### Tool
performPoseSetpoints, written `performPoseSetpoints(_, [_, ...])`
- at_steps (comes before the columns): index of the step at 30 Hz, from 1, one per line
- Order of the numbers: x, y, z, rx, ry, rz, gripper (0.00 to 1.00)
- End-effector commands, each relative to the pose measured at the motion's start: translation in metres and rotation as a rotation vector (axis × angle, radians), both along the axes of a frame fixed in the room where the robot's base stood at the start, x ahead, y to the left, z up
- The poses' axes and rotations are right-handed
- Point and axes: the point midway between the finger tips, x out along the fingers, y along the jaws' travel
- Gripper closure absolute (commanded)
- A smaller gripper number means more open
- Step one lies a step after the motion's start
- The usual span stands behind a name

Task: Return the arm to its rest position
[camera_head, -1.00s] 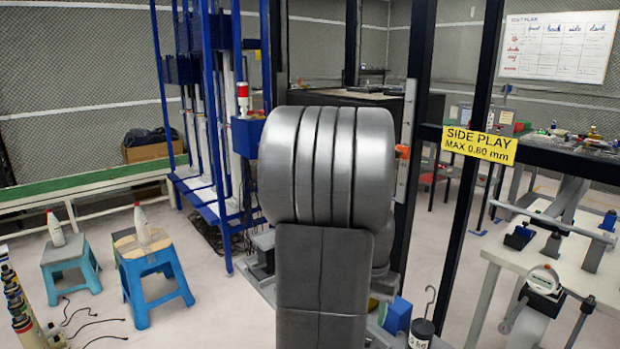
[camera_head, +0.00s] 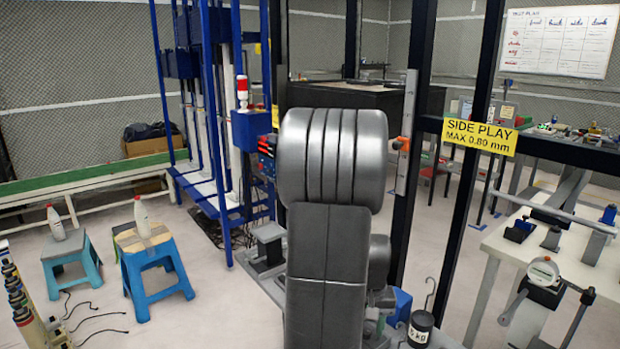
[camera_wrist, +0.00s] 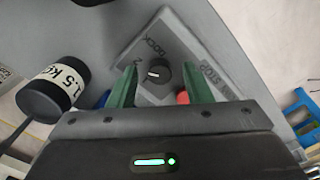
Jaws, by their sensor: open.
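My gripper (camera_wrist: 160,90) shows in the wrist view with its two green fingers apart and nothing between them. Beyond the fingers is a grey panel (camera_wrist: 180,45) with printed lettering and a dark round knob (camera_wrist: 157,73). I cannot tell how far the fingertips are from the knob. A red round part (camera_wrist: 183,98) sits beside the right finger.
A black 1.5 kg weight (camera_wrist: 53,97) is left of my gripper. A hooked weight (camera_head: 420,327) stands right of my arm. A black post frame carries a yellow SIDE PLAY sign (camera_head: 480,137). A white bench (camera_head: 545,260) is at right, blue stools (camera_head: 155,270) at left.

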Motion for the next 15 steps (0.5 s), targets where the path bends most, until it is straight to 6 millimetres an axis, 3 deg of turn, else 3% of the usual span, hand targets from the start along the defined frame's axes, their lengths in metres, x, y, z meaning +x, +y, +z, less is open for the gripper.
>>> performPoseSetpoints(15, [-0.0002,-0.0002,0.0000,0.000,-0.001,0.403,0.55])
